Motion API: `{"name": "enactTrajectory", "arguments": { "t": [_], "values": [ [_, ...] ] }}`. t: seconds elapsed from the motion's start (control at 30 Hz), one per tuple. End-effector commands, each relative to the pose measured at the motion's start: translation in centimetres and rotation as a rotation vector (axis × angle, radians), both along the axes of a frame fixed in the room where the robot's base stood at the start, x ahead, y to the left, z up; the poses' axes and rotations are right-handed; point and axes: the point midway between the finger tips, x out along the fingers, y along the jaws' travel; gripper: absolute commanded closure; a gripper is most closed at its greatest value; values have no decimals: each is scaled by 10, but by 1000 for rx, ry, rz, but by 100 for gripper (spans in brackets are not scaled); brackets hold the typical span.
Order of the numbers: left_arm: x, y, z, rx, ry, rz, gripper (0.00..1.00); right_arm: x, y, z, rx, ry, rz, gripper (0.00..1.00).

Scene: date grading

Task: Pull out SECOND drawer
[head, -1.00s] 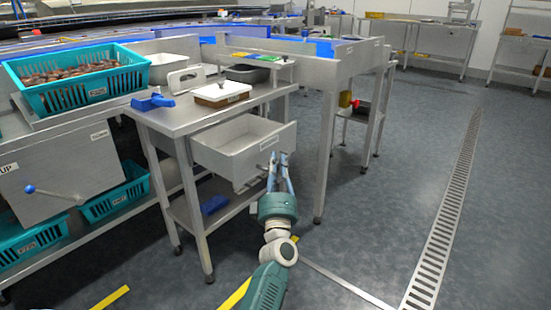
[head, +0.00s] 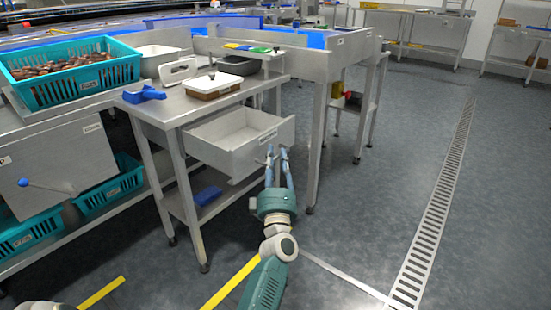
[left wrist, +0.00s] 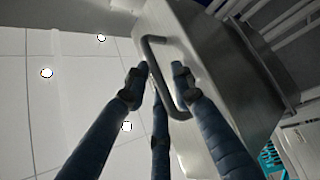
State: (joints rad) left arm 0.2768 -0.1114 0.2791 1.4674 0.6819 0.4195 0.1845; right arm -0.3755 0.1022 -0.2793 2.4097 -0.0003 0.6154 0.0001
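A grey metal drawer (head: 258,152) with a white label stands pulled out from under a steel table (head: 183,108). The drawer is empty as far as I see, and its label is too small to read surely. My left gripper (head: 277,153) is at the drawer's front. In the left wrist view, its blue fingers (left wrist: 158,72) are apart, on either side of the drawer's bar handle (left wrist: 166,82). A gap shows between the fingertips, so they are not closed on the bar. My right gripper is not in view.
On the tabletop are a blue tool (head: 144,94), a white-topped box (head: 213,85) and a dark tray (head: 238,65). A teal crate of dates (head: 75,88) stands at left. A table leg (head: 315,180) is right of the drawer; open floor lies further right.

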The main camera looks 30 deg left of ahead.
Motion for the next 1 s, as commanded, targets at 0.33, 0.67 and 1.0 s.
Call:
{"name": "enactTrajectory", "arguments": {
  "t": [0.33,0.67,1.0],
  "values": [
    [-31,-22,-17,-1,2,-1,76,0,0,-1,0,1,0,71],
    [-57,-39,-29,1,1,2,76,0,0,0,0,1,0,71],
    [-57,-39,-29,1,0,1,76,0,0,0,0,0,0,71]
  ]
}}
